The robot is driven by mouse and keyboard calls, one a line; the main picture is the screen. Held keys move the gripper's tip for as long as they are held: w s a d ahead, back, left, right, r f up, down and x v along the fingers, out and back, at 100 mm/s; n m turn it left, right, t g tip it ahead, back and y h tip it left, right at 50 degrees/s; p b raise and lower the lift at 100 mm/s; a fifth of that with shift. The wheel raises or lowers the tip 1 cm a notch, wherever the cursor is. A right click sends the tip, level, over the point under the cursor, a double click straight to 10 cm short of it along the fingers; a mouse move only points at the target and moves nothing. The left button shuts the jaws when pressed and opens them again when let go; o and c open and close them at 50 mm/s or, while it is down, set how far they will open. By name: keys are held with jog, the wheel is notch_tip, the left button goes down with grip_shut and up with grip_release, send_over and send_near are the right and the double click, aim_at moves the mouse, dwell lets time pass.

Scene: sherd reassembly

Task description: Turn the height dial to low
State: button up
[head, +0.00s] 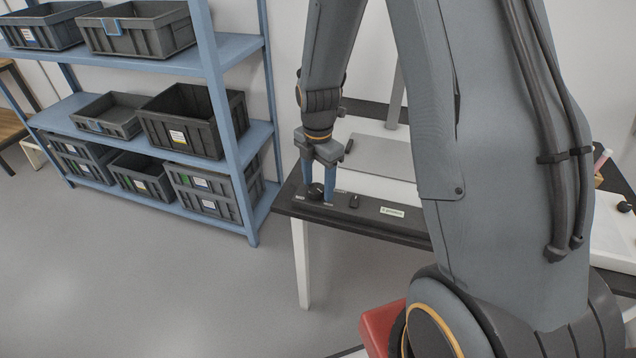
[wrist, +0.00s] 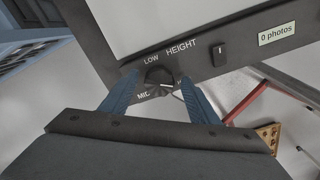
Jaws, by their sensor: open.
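The height dial (wrist: 158,76) is a round black knob on a dark panel, with LOW, MID and HEIGHT printed around it in the wrist view. In the head view the dial (head: 316,191) is at the left end of the dark table's front strip. My gripper (head: 319,199) points down over it with its blue fingers on either side of the knob. In the wrist view the fingers of my gripper (wrist: 160,85) are apart with the dial between them. I cannot tell whether they touch it. The dial's pointer is too small to read surely.
A black switch (wrist: 219,51) and a "0 photos" label (wrist: 277,33) lie right of the dial on the panel. A blue shelf (head: 216,62) with dark crates stands left of the table, with open floor (head: 150,280) in front.

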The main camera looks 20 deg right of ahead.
jog(key=shift+f, duration=0.4)
jog(key=c, duration=1)
jog(key=shift+c, duration=0.2)
